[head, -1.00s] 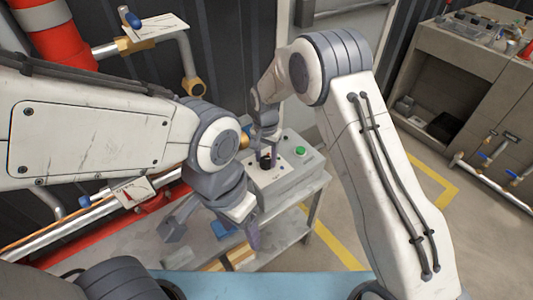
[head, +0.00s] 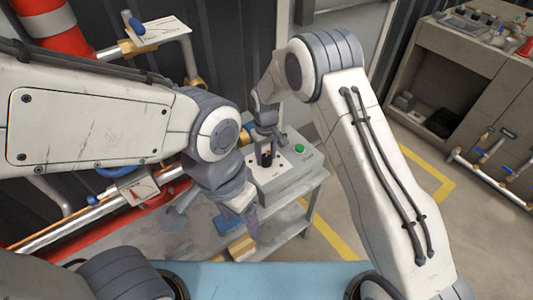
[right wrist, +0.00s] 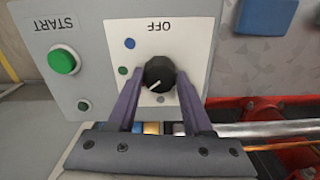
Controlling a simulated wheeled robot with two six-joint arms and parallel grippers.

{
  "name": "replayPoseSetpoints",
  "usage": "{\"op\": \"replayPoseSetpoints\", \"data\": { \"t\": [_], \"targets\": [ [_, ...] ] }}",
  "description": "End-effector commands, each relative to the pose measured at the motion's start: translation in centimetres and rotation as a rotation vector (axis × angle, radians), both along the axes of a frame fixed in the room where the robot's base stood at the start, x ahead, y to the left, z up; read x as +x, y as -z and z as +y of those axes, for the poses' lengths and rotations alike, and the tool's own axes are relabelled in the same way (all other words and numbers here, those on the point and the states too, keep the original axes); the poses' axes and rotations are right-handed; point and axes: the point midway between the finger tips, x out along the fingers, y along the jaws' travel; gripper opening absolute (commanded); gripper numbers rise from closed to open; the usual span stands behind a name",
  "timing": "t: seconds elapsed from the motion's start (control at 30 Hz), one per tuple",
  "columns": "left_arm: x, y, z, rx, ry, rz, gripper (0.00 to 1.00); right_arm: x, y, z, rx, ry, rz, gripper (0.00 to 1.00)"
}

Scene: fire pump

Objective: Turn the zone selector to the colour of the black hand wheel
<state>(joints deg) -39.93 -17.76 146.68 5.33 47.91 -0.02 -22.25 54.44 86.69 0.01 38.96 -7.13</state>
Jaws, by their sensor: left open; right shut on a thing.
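The zone selector is a round black knob (right wrist: 159,73) with a white pointer line, on a white plate marked OFF (right wrist: 190,40). In the right wrist view its pointer slants toward the lower left. A blue dot (right wrist: 129,43), a green dot (right wrist: 123,71) and a grey dot (right wrist: 160,99) lie around it. My right gripper (right wrist: 160,78) is shut on the knob, one finger on each side. The knob also shows in the head view (head: 266,160), partly hidden. My left gripper (head: 246,217) is open, in front of the control box. I cannot make out the black hand wheel.
The grey control box (head: 292,186) has a green START button (right wrist: 62,61) and stands on a grey bench. A blue block (head: 226,223) lies on the bench beside my left gripper. Pipes with blue handles run at the left. A workbench (head: 470,70) stands far right.

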Motion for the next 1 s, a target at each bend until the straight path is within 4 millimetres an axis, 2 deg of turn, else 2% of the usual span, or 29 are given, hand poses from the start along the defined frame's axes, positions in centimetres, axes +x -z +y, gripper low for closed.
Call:
{"op": "replayPoseSetpoints", "data": {
  "t": [0.03, 1.0],
  "targets": [
    [0.0, -0.2, 0.0, 0.0, 0.0, 0.0, 0.67, 0.5, -0.4, 0.1, 0.004, -0.042, -0.014, 0.0],
    [0.0, -1.5, 0.0, 0.0, 0.0, 0.0, 0.67, 0.6, -0.4, 0.0, -0.001, -0.963, -0.017, 0.0]
  ]
}}
